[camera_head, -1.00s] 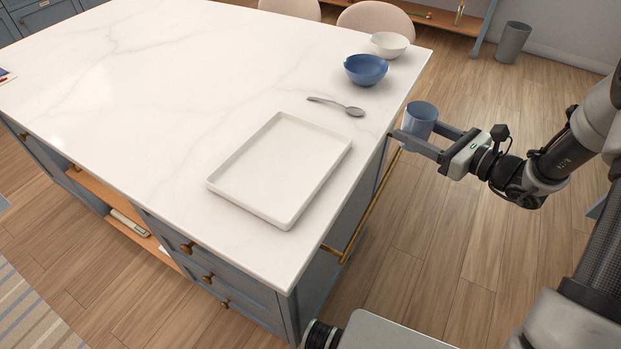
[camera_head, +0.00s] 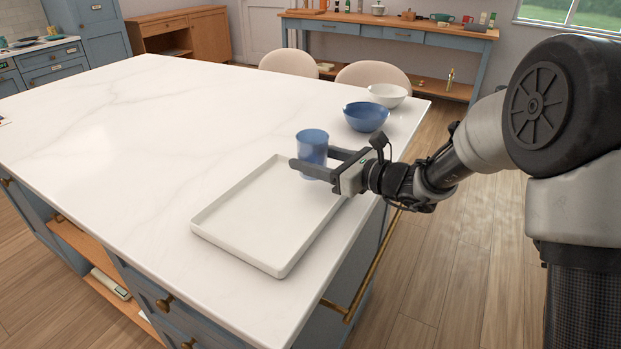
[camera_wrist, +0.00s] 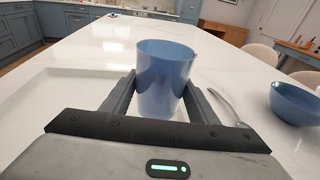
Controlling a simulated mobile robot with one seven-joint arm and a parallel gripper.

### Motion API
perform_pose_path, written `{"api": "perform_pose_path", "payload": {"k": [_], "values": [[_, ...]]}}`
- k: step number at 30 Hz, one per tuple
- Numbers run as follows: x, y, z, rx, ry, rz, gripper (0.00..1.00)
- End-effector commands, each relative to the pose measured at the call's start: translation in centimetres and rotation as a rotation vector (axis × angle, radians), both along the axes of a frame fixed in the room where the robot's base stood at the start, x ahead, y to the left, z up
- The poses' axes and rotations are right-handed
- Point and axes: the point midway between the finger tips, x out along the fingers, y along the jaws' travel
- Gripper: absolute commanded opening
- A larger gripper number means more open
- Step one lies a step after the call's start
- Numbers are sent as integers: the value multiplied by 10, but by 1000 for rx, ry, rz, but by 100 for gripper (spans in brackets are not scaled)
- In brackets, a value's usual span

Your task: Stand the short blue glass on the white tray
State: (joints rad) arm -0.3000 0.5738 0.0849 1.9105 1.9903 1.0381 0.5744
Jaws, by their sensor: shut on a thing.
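The short blue glass (camera_head: 312,148) is upright between the fingers of my gripper (camera_head: 318,165), which is shut on it. In the head view the glass appears over the far right part of the white tray (camera_head: 235,253). I cannot tell for sure whether its base touches the tray, as a finger hides part of it. In the wrist view the glass (camera_wrist: 166,80) stands between both fingers, and part of the tray (camera_wrist: 60,85) shows to the left. The tray looks empty.
A blue bowl (camera_head: 366,116) and a white bowl (camera_head: 388,95) stand at the island's right edge beyond my gripper. A spoon (camera_wrist: 228,104) lies right of the glass in the wrist view. The marble top (camera_head: 150,130) left of the tray is clear.

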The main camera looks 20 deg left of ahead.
Motion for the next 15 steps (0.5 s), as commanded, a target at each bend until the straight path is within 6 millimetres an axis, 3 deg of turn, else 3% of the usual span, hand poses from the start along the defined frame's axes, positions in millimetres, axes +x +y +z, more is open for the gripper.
{"api": "perform_pose_path", "payload": {"k": [8, 15], "values": [[0, 0, -35, 0, 0, 1, 21], [0, 0, -36, 1, -2, 0, 21]]}}
